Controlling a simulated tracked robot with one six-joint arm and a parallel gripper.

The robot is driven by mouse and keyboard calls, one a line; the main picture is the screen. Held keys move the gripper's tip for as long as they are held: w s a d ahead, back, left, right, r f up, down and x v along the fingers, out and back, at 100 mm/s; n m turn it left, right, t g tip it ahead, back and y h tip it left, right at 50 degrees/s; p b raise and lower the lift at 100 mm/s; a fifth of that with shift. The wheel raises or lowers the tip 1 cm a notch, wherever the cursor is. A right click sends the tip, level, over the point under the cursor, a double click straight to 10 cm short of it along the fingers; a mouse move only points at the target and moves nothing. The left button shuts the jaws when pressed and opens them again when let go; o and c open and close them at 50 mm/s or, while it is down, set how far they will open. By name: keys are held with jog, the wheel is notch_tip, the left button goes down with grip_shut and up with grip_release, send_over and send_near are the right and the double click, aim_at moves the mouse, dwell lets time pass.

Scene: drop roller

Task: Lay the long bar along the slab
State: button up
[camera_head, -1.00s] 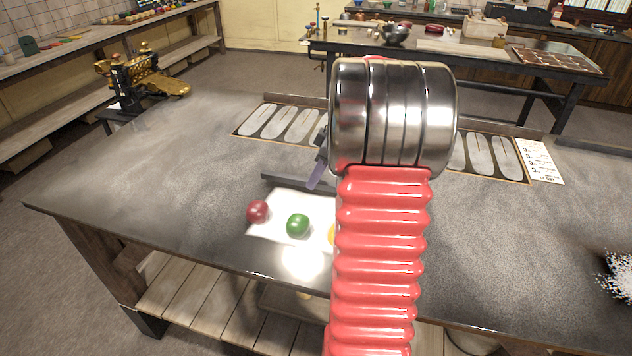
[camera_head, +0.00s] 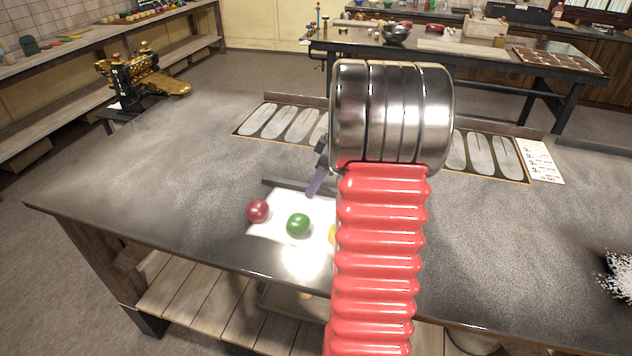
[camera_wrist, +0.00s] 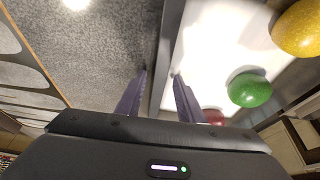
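The long bar (camera_head: 284,185) is dark grey and lies along the far edge of the white slab (camera_head: 268,228). In the wrist view the bar (camera_wrist: 168,50) runs lengthwise between my fingertips, beside the bright slab (camera_wrist: 215,45). My gripper (camera_wrist: 160,72) is open, with one purple finger on each side of the bar. I cannot tell whether either finger touches it. In the head view only one purple finger (camera_head: 317,182) shows by the bar; my arm hides the right part of the bar and slab.
On the slab are a red ball (camera_head: 258,211), a green ball (camera_head: 298,225) and a yellow ball (camera_wrist: 300,28). Trays with pale oval shapes (camera_head: 285,122) lie at the table's back. White grains (camera_head: 618,280) lie far right. The table's left side is clear.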

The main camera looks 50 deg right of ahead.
jog(key=shift+r, duration=0.1)
jog(key=v, duration=1.2)
dwell(0.6)
jog(key=a+r+m+h, duration=0.1)
jog(key=a+r, duration=0.1)
jog(key=a, duration=0.9)
jog(key=a+r+m, duration=0.1)
jog(key=a+r, duration=0.1)
jog(key=a, duration=0.9)
jog(key=s+a+f+m, duration=0.1)
jog(key=s+a+f, duration=0.1)
jog(key=s+a, duration=0.3)
jog(key=s+a+f+m+t+h, duration=0.1)
jog(key=s+a, duration=0.5)
jog(key=a, duration=0.6)
jog(key=shift+s+a+f+m+t, duration=0.15)
jog(key=shift+a+f+m+t, duration=0.2)
jog(key=shift+f+m, duration=0.4)
